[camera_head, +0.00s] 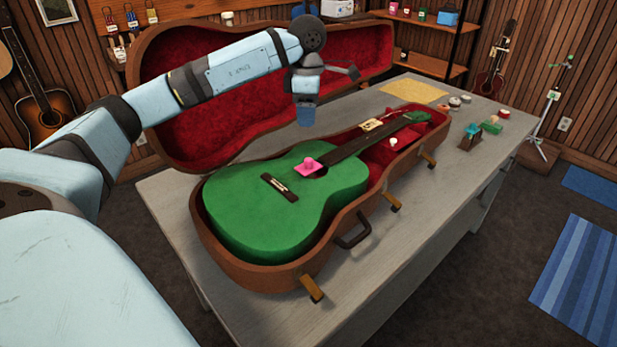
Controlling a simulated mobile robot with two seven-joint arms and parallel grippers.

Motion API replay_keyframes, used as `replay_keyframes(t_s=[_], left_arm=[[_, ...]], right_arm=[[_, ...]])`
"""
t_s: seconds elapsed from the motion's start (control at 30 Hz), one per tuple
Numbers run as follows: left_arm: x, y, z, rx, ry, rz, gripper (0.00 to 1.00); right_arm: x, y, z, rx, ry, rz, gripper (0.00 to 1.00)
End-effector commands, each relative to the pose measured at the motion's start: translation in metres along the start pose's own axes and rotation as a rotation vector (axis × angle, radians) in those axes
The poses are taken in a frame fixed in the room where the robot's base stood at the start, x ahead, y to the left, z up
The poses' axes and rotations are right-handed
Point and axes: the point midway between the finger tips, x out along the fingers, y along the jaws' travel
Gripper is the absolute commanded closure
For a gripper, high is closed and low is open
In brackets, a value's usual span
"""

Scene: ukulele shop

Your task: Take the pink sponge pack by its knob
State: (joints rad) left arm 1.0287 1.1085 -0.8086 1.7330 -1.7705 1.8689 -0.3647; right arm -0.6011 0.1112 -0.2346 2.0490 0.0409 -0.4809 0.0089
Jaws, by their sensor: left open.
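The pink sponge pack (310,167) lies on the green ukulele (260,215), at its sound hole. A small pink knob stands up from its top. The ukulele rests face up in an open brown case (255,277) with red lining. My left gripper (305,122) points down above the ukulele, higher in the picture than the pack and apart from it. It is open, and I see nothing held in it. My right gripper is out of view.
The case stands on a grey table (170,205), its raised lid (160,60) behind my left arm. A cream card (380,124) and a white knobbed item (393,141) lie by the neck. Small items and a yellow cloth (414,92) are at the table's far end.

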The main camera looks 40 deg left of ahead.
Motion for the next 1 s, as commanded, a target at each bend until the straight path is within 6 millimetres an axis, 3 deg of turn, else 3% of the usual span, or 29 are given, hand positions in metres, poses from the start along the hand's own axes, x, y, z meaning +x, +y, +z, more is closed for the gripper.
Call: replay_keyframes(t_s=[0.3,0.57,0.83,1.0], left_arm=[[0.061,-0.001,0.001,0.002,-0.001,-0.004,0.48],[0.077,-0.002,0.002,0.003,-0.004,-0.003,0.48],[0.114,-0.003,0.003,0.002,-0.002,-0.006,0.48],[0.125,-0.003,0.004,0.002,-0.005,-0.003,0.48]], right_arm=[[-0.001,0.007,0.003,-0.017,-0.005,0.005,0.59],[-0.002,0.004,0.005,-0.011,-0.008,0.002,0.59],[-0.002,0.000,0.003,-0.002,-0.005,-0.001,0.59],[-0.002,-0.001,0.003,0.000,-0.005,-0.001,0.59]])
